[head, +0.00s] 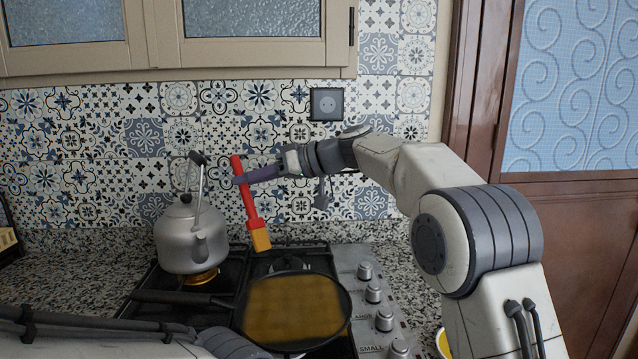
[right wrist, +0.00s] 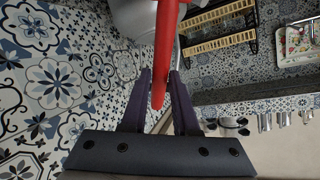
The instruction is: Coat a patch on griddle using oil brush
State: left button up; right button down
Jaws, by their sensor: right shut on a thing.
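The oil brush (head: 243,190) has a red handle and a yellow-orange bristle end, which points down. My right gripper (head: 240,180) is shut on its red handle and holds it tilted above the stove. In the right wrist view the red handle (right wrist: 166,50) passes between the two dark fingers (right wrist: 159,100). The griddle (head: 345,313) is a round dark pan on the front of the stove, with a brownish-yellow patch (head: 293,308) over most of its surface. The bristle tip is above the griddle's back edge, apart from it. Part of my left arm shows at the bottom left, its gripper out of view.
A grey kettle (head: 180,238) stands on the back left burner, with an orange glow below it. Control knobs (head: 374,293) line the stove's right side. The tiled wall is close behind the brush.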

jog(key=shift+a+r+p, duration=0.1)
jog(key=shift+r+p, duration=0.5)
jog(key=shift+r, duration=0.55)
dwell(0.9)
